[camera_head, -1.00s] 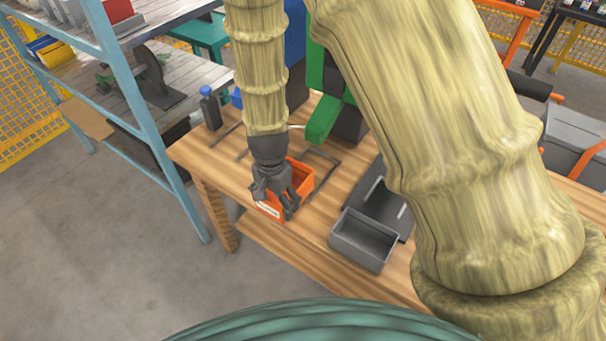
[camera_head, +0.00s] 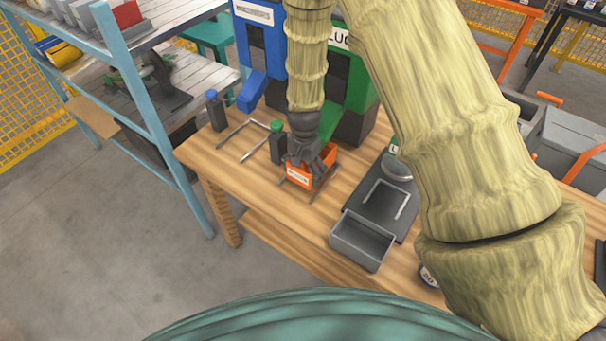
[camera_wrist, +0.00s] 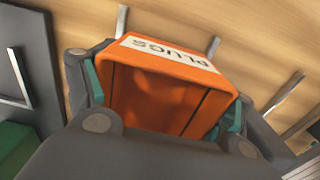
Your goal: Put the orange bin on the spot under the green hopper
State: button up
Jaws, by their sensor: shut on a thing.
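The orange bin (camera_head: 297,178) has a white label at its front that reads PLUGS in the wrist view (camera_wrist: 150,100). My gripper (camera_head: 308,160) is shut on the bin, with its green-padded fingers at opposite sides of it in the wrist view. The green hopper (camera_head: 362,92) stands behind the bin, partly hidden by my arm. The bin is in front of it, over the thin metal rails (camera_head: 316,194) on the wooden bench. I cannot tell whether the bin's base touches the bench.
A blue hopper (camera_head: 262,45) stands left, with empty rails (camera_head: 240,142) before it. A blue-capped dark post (camera_head: 215,112) and a green-capped one (camera_head: 278,145) flank those rails. A black plate (camera_head: 375,208) and grey bin (camera_head: 362,240) sit right. The bench's front left (camera_head: 215,160) is clear.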

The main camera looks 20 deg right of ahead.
jog(key=shift+f+p, duration=0.65)
jog(key=shift+f, duration=0.8)
jog(key=shift+f, duration=0.15)
jog(key=o, duration=1.3)
notch_tip(320, 180, up, 12)
jog(key=b, duration=0.4)
